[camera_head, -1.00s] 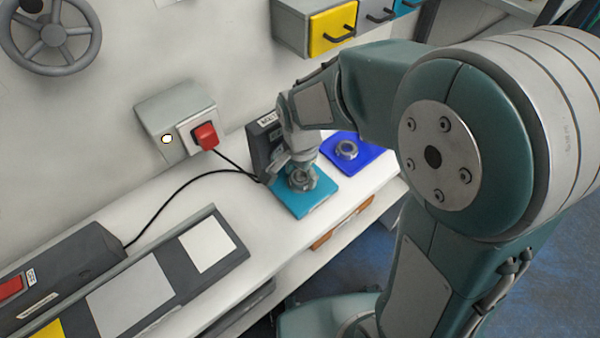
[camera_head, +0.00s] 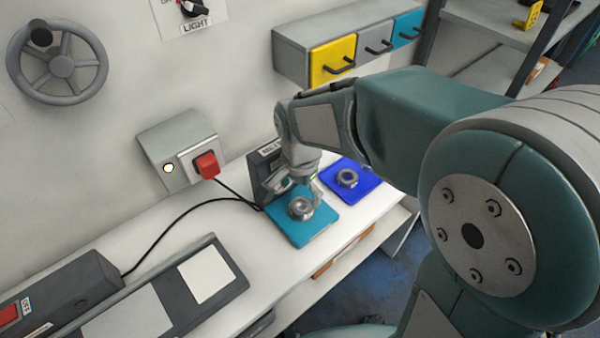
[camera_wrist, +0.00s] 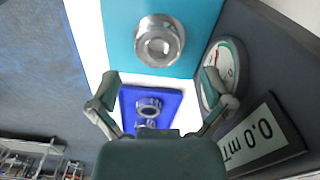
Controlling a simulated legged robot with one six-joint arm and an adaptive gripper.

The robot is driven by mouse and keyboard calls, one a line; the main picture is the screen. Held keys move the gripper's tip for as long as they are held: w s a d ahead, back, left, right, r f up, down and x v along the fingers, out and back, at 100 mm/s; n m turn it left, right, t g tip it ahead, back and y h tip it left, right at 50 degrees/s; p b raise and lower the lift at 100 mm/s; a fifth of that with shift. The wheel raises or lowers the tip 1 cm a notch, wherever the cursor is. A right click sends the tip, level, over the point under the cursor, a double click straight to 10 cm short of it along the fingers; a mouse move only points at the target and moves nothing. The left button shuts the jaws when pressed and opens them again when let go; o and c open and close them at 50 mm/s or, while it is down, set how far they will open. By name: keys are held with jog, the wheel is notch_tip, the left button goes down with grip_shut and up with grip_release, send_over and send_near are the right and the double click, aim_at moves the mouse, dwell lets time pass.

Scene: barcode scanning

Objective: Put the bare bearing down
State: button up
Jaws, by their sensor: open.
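A bare metal bearing (camera_head: 300,208) lies on the light blue mat (camera_head: 318,226) on the white bench. It also shows on that mat in the wrist view (camera_wrist: 159,41). My gripper (camera_head: 303,186) is just above and behind this bearing, open and empty. In the wrist view its two fingers (camera_wrist: 160,95) are spread wide, with the bearing beyond them and apart from them. A second bearing-like metal part (camera_head: 347,177) rests on the dark blue mat (camera_head: 366,189) to the right.
A dark meter (camera_wrist: 262,135) reading "0.0 mT" with a round dial (camera_wrist: 220,72) stands close beside the light blue mat. A red switch box (camera_head: 207,165) is on the wall, with a black cable to the bench. Bare bench (camera_head: 240,222) lies left of the mat.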

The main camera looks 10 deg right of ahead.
aim_at(300, 206)
notch_tip(300, 206, up, 8)
jog(key=s+d+r+n+t, duration=0.3)
jog(key=s+d+n+t, duration=0.2)
jog(key=s+d+n, duration=0.4)
jog(key=s+d, duration=0.1)
jog(key=s, duration=0.2)
jog(key=shift+s+d+r+t, duration=0.3)
jog(key=shift+s+d+r, duration=0.05)
jog(key=shift+d, duration=0.05)
jog(key=shift+a, duration=0.15)
dwell(0.6)
